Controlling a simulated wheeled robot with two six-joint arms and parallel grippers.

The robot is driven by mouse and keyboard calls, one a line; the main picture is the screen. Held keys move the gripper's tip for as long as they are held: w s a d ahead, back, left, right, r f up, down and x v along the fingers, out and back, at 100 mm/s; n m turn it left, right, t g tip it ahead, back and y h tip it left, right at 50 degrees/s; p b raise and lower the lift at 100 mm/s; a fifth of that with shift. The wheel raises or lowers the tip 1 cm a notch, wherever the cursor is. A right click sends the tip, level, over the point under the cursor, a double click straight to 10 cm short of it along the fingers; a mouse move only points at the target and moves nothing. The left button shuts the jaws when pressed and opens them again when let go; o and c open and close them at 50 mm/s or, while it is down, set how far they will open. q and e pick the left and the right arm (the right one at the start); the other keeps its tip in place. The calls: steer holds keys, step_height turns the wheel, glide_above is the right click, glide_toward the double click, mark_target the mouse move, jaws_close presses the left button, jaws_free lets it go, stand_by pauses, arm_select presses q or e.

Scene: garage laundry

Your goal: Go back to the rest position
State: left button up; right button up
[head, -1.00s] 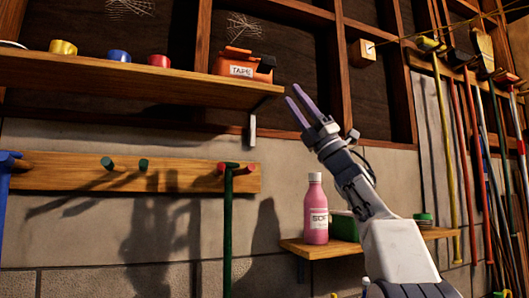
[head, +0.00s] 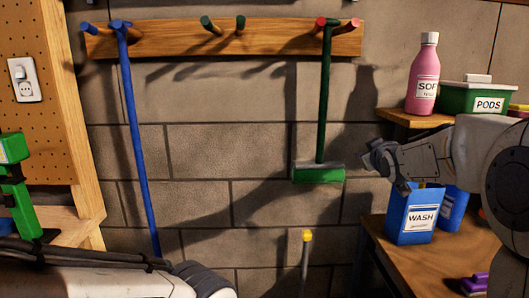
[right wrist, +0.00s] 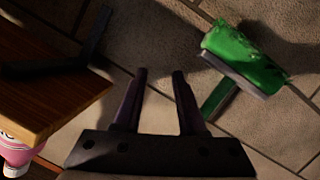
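My right gripper (right wrist: 159,72) shows in the right wrist view with its two dark purple fingers apart and nothing between them. In the head view my right arm comes in from the right and its wrist end points left, above the blue WASH box; the fingers are hard to make out there. My left arm crosses the lower left corner of the head view. Its gripper does not show.
A green brush (head: 318,174) and a blue pole (head: 137,140) hang from a wooden rack (head: 275,40). Right are a pink bottle (head: 424,75), a green PODS box (head: 470,98), a blue WASH box (head: 410,218) and a wooden shelf (right wrist: 45,85).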

steer(key=s+a+f+m+g, duration=0.1)
steer(key=s+a+f+g, duration=0.2)
steer(key=s+f, duration=0.4)
steer(key=s+a+f+m+g, duration=0.1)
steer(key=s+a+f+g, duration=0.2)
steer(key=f, duration=0.7)
steer(key=s+a+f+m+g+y, duration=0.1)
steer(key=s+a+f+g, duration=0.15)
steer(key=s+f, duration=0.55)
steer(key=s+a+f+m+g+y, duration=0.1)
steer(key=s+f+g, duration=0.25)
steer(key=s, duration=0.75)
steer(key=s+a+r+n+g+p, duration=0.3)
steer(key=s+a+r+n+p, duration=0.4)
steer(key=s+a+r+p, duration=0.4)
steer(key=s+a+r, duration=0.2)
steer(key=s+r, duration=0.1)
steer(key=r, duration=0.2)
steer(key=shift+s+a+r+y, duration=0.25)
steer(key=shift+s+r+y, duration=0.05)
steer(key=shift+r+y, duration=0.1)
